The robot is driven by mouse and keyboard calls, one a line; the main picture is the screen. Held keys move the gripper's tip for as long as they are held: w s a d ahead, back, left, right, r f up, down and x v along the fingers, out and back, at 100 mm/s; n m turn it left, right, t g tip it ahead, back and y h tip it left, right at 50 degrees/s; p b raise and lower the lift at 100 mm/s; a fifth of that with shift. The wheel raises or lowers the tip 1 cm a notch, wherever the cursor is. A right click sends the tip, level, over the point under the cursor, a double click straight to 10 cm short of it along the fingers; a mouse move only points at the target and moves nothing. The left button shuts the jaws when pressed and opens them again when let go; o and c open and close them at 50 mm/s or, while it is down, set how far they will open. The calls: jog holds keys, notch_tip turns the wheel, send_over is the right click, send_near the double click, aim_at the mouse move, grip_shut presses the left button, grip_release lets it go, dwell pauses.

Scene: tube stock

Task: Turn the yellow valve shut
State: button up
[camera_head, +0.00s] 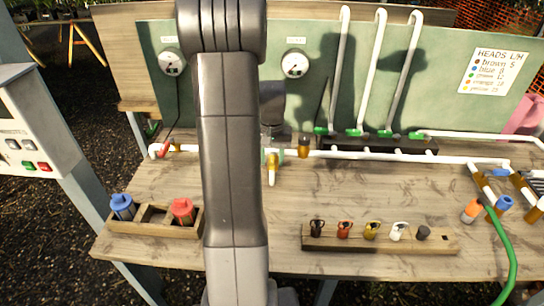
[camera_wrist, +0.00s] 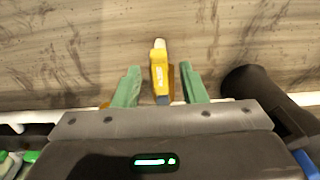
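The yellow valve (camera_wrist: 158,72) shows in the wrist view as a yellow lever with a pale tip. Its lever stands between the two green fingers of my gripper (camera_wrist: 160,68), with a gap on either side. My gripper is open around the lever and not closed on it. In the head view the yellow valve (camera_head: 271,161) sits on the white pipe (camera_head: 380,156), its lever pointing down toward the bench front. My arm covers the pipe to the left of it, and the valve's body is partly hidden.
A brass fitting (camera_head: 304,147) stands just right of the valve. A wooden rack (camera_head: 435,240) with several coloured heads is at the front right. A wooden box (camera_head: 155,229) with blue and red pieces is at left. Two gauges are on the green back panel (camera_head: 325,95).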

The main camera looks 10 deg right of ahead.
grip_shut()
dwell(0.4)
jog(key=w+a+m, duration=0.1)
jog(key=w+m, duration=0.2)
jog(key=m, duration=0.6)
jog(key=w+a+m+b, duration=0.1)
jog(key=w+a+m, duration=0.1)
jog(key=m, duration=0.7)
jog(key=shift+w, duration=0.4)
jog(key=shift+r, duration=0.1)
